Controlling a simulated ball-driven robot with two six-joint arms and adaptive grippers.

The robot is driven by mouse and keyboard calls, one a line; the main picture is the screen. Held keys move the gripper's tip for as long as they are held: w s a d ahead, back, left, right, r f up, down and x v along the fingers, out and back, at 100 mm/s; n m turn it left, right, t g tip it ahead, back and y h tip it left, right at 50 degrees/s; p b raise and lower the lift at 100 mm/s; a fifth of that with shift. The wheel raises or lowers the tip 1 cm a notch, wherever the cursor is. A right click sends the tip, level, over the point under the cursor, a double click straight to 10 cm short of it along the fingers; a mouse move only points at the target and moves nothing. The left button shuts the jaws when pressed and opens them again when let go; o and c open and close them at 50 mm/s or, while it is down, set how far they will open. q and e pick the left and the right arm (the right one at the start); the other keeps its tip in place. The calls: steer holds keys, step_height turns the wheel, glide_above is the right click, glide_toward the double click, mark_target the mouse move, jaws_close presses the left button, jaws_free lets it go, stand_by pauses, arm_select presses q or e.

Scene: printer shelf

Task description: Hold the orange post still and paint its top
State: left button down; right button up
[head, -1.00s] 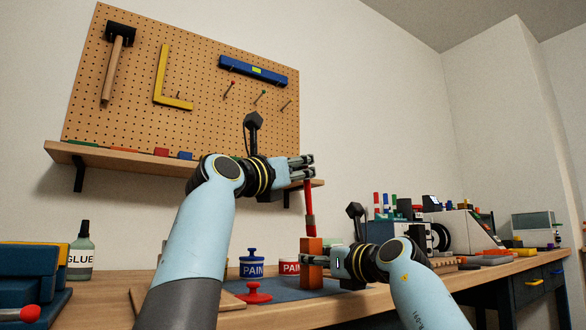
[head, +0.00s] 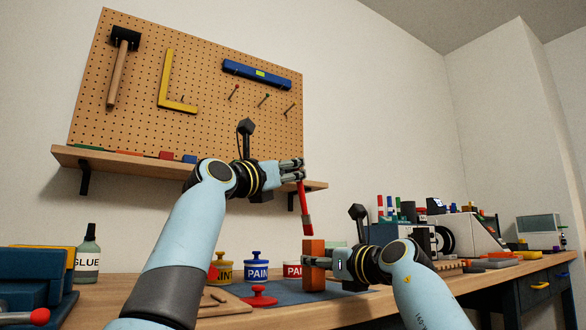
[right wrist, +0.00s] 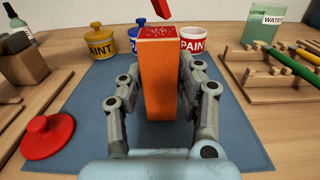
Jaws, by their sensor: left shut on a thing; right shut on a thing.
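The orange post (head: 314,276) stands upright on the blue mat and shows large in the right wrist view (right wrist: 160,85). Its top face (right wrist: 158,31) is mostly red, with small specks. My right gripper (head: 328,263) is shut on the post, one finger on each side in the right wrist view (right wrist: 161,85). My left gripper (head: 298,169) is shut on a red brush (head: 303,198). The brush hangs slightly tilted, its tip just above the post's top. The tip also shows at the top of the right wrist view (right wrist: 183,8); a small gap seems to separate them.
A yellow paint can (right wrist: 101,42), a blue one (head: 257,268) and an open red-paint can (right wrist: 193,40) stand behind the post. A red lid (right wrist: 48,138) lies on the blue mat (right wrist: 90,105). A wooden rack (right wrist: 262,90) and a water jar (right wrist: 262,25) are at the right.

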steer(key=shift+w+f, duration=0.1)
arm_select(q)
steer(key=r, duration=0.4)
steer(key=shift+w+d+r, duration=0.1)
steer(key=shift+w+r, duration=0.15)
steer(key=shift+w, duration=0.05)
arm_select(e)
steer(key=shift+w+d+f, duration=0.1)
arm_select(q)
steer(key=shift+r, duration=0.5)
steer(key=shift+r, duration=0.1)
steer(key=shift+r, duration=1.45)
arm_select(e)
steer(key=o, duration=1.2)
steer(key=shift+o, duration=0.2)
